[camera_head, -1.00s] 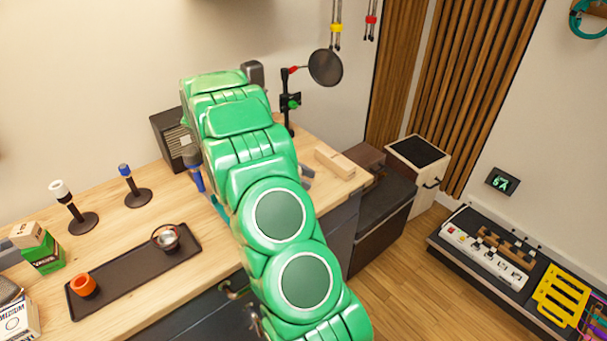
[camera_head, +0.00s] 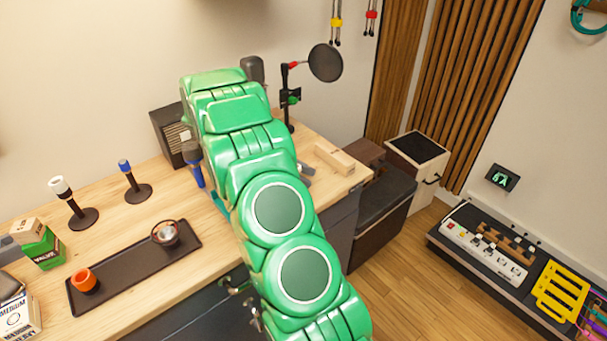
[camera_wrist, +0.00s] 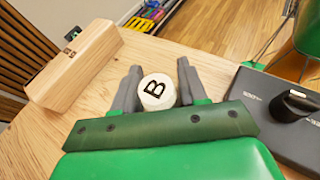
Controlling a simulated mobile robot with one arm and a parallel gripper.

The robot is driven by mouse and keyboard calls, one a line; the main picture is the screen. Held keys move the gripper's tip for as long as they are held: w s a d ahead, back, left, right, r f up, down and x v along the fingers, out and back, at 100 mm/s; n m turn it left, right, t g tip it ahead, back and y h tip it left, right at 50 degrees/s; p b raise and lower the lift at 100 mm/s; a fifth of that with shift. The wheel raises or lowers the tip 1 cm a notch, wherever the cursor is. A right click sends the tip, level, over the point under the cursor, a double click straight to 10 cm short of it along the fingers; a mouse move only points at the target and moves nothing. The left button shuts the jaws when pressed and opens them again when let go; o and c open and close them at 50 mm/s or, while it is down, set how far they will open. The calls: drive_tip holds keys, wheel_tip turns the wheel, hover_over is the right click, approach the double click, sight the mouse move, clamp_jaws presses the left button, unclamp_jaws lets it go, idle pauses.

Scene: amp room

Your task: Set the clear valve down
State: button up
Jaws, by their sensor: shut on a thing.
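In the wrist view, my gripper (camera_wrist: 159,72) has its two grey fingers closed around the clear valve (camera_wrist: 155,92). Only a white round end marked with a black B shows between the fingers; its clear part is hidden. The valve is over the light wooden worktop (camera_wrist: 205,60), and I cannot tell whether it touches the wood. In the head view my green arm covers the gripper and the valve.
A pale wooden block (camera_wrist: 75,62) lies left of the gripper, also in the head view (camera_head: 335,160). A black unit with a knob (camera_wrist: 270,110) is at right.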

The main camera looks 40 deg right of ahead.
drive_tip(key=o, duration=1.1)
drive_tip(key=shift+o, duration=0.2)
drive_tip(key=shift+w, duration=0.1)
